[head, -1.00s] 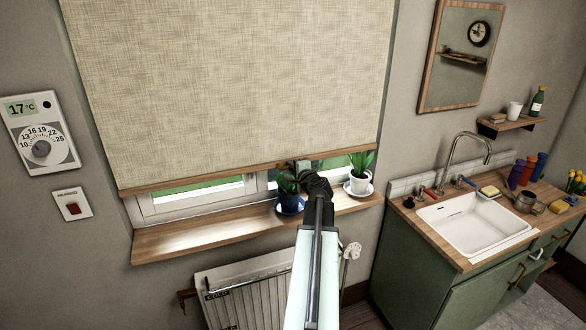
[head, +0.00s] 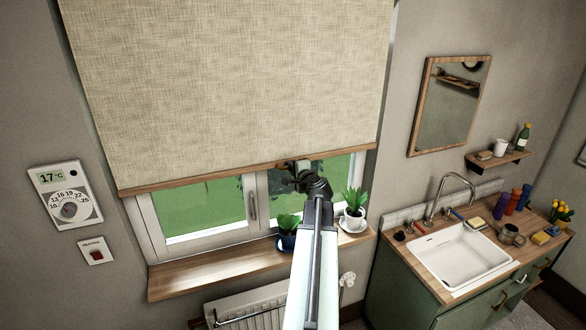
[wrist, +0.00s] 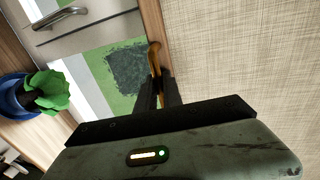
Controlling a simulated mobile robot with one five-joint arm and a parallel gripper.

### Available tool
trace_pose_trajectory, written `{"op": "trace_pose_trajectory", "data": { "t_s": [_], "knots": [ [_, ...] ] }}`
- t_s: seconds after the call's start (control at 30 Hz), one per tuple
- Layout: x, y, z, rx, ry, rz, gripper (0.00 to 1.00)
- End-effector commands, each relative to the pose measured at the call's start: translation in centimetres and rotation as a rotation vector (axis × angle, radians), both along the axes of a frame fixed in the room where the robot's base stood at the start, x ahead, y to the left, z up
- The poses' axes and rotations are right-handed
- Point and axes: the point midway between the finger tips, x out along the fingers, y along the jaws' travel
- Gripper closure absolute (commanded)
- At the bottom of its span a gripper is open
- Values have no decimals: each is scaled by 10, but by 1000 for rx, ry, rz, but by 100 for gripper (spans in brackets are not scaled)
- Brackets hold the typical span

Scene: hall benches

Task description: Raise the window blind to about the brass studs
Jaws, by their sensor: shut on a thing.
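The window blind (head: 230,80) is a beige woven cloth with a wooden bottom bar (head: 200,180). It covers the upper window, and a wide band of glass shows below the bar. My gripper (head: 299,167) is at the bar, right of its middle. In the wrist view, my gripper (wrist: 158,88) is shut on a small brass-coloured pull (wrist: 154,56) at the bar's edge; the blind cloth (wrist: 235,60) fills the right side. I cannot make out any brass studs in either view.
On the wooden sill (head: 205,273) below stand a plant in a blue pot (head: 287,241) and one in a white pot (head: 353,214), close to my arm. A radiator (head: 250,308) is under the sill. A sink unit (head: 460,255) stands at right.

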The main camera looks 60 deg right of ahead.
Motion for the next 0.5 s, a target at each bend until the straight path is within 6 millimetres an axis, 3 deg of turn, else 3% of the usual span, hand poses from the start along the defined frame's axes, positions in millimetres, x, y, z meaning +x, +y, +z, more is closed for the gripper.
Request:
{"op": "trace_pose_trajectory", "data": {
  "t_s": [0.03, 0.2, 0.5],
  "knots": [
    [0, 0, 31, 0, -2, 1, 100],
    [0, 0, 60, 0, -2, 1, 100],
    [0, 0, 68, -1, -3, 1, 100]
  ]
}}
